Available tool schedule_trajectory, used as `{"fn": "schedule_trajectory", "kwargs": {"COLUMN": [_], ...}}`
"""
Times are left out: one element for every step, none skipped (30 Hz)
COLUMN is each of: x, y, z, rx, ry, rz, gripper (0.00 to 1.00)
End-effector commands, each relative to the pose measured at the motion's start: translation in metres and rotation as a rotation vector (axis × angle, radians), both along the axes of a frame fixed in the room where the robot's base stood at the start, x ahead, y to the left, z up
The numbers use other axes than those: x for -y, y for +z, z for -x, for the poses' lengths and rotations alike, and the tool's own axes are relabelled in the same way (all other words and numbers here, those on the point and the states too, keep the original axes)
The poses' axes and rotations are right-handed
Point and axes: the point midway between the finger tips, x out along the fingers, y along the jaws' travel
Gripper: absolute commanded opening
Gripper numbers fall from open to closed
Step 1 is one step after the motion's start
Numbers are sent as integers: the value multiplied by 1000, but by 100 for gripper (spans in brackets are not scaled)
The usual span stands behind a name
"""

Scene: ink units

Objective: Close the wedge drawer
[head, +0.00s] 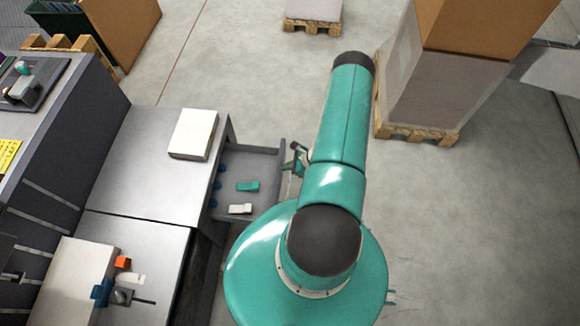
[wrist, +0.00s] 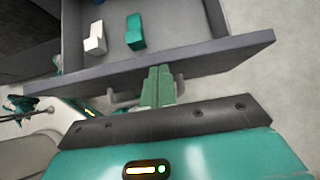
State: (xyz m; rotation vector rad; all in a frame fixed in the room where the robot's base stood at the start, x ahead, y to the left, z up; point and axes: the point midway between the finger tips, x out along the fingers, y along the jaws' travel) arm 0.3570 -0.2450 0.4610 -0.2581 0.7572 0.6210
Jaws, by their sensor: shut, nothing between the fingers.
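The grey wedge drawer (head: 255,165) stands pulled out from the metal cabinet. It holds a teal wedge (head: 247,186) and a white wedge (head: 240,208), which also show in the wrist view as the teal wedge (wrist: 135,32) and the white wedge (wrist: 95,38). My gripper (head: 297,160) is just outside the drawer front. In the wrist view, the green fingers of my gripper (wrist: 157,88) are shut and empty, pointing at the drawer front (wrist: 225,52). They overlap the bar handle (wrist: 121,99) and hide its middle. I cannot tell whether they touch it.
A white block (head: 193,134) lies on the cabinet top (head: 150,170). Another white block (head: 75,278) with small coloured parts is at lower left. Boxes on a pallet (head: 415,133) stand at upper right. Open floor (head: 470,220) lies right of my arm.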

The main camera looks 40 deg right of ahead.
Motion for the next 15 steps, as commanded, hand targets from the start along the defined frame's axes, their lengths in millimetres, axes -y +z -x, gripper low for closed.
{"fn": "schedule_trajectory", "kwargs": {"x": [-5, -7, -11, -15, -18, -24, -28, -32, -39, -44, -49, -56, -61, -67, -73], "y": [0, 0, 0, 0, 0, 0, 0, 0, 0, 0, 0, 0, 0, 0, 0], "z": [-5, -9, -14, -18, -23, -30, -35, -41, -49, -55, -61, -70, -76, -83, -92], "rx": [2, 2, 2, 2, 1, 2, 2, 2, 2, 2, 2, 2, 1, 1, 2], "ry": [1, 1, 2, 2, 2, 3, 4, 3, 3, 4, 4, 4, 5, 5, 4], "rz": [-1, -1, -2, -2, -2, -4, -2, -3, -4, -3, -3, -4, -4, -4, -3], "gripper": [0, 0, 0, 0, 0, 0, 0, 0, 0, 0, 0, 0, 0, 0, 0]}}
